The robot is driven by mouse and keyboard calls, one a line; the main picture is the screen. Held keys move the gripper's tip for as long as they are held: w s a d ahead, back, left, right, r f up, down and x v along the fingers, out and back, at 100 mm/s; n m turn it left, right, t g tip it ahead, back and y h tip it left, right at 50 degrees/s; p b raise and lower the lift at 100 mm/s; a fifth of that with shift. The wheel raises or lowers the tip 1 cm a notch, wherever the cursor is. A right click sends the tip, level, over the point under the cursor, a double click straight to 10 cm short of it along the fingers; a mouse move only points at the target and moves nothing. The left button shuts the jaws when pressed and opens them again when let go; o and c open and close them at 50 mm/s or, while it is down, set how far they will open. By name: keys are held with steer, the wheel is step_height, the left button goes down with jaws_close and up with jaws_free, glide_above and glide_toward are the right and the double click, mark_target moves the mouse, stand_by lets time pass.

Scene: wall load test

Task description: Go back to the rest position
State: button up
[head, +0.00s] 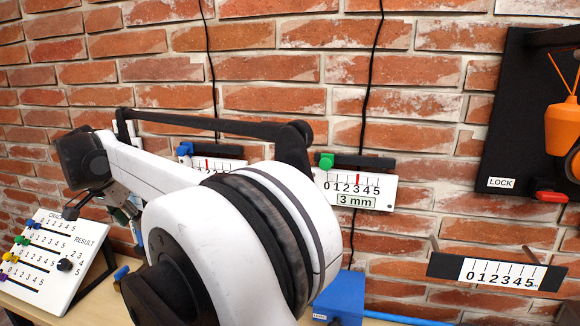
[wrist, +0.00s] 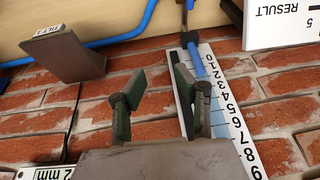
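My white arm crosses the middle of the head view and reaches to the left. My gripper (head: 98,212) is at its far end, above the left part of the bench and right of the slanted slider panel, partly hidden by the arm. In the wrist view my gripper (wrist: 158,88) has its two dark green fingers apart, with brick wall showing between them and nothing held. The right finger overlaps the edge of a white ruler (wrist: 231,119) in the picture; I cannot tell whether they touch.
The slanted panel (head: 57,243) with coloured sliders stands at left. Two crack gauges hang on the wall, one reading 3 mm (head: 356,201). A blue box (head: 340,296), a scale shelf (head: 440,270) and a black LOCK board (head: 505,120) with an orange tool (head: 563,125) are at right.

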steer(key=d+r+y, duration=0.1)
steer(key=d+r, duration=0.3)
steer(key=d, duration=0.5)
steer(key=d+r, duration=0.3)
steer(key=d, duration=0.6)
steer(key=s+d+r+n+t, duration=0.1)
steer(key=s+d, duration=0.1)
steer(key=d, duration=0.8)
steer(key=s+d+r, duration=0.1)
steer(key=s+d, duration=0.1)
steer(key=d, duration=0.9)
steer(key=s+d+f, duration=0.2)
steer(key=s+d, duration=0.4)
steer(key=d, duration=0.2)
steer(key=s+d+f, duration=0.3)
steer(key=s+d, duration=0.2)
steer(key=d, duration=0.3)
steer(key=s+d+f+n+t, duration=0.1)
steer(key=s+d+f, duration=0.8)
steer(key=s, duration=0.2)
steer(key=shift+s+t+h+b, duration=0.3)
steer(key=shift+s+h+b, duration=0.05)
steer(key=shift+s+h, duration=0.05)
